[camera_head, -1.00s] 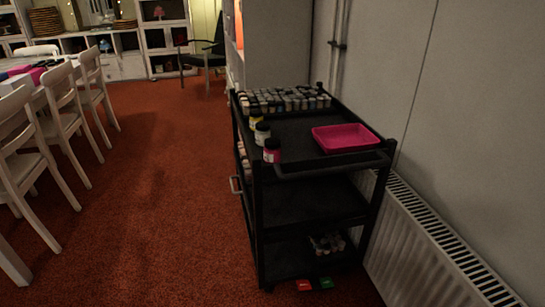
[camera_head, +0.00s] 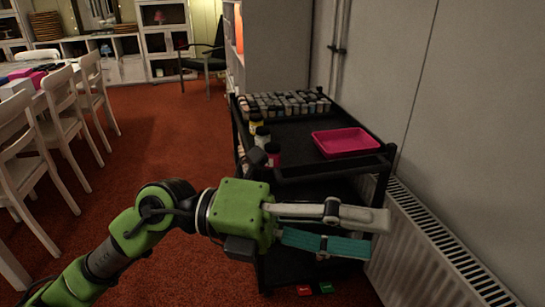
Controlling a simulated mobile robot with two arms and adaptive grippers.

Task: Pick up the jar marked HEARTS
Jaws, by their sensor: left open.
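Three jars stand along the left edge of the black cart's top shelf: a yellow jar (camera_head: 256,121) farthest back, a pale jar (camera_head: 262,137) in the middle, and a pink-red jar (camera_head: 273,154) nearest. Their labels are too small to read, so I cannot tell which is marked HEARTS. My left gripper (camera_head: 376,233) is open and empty, its fingers pointing right, in front of the cart and lower in the picture than the jars. It hides part of the lower shelves. My right gripper is not in view.
The cart (camera_head: 312,177) also carries a pink tray (camera_head: 345,142) and rows of small jars (camera_head: 285,104) at the back. A radiator (camera_head: 440,245) and wall flank its right side. White chairs (camera_head: 60,110) stand left, with open carpet (camera_head: 150,140) between.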

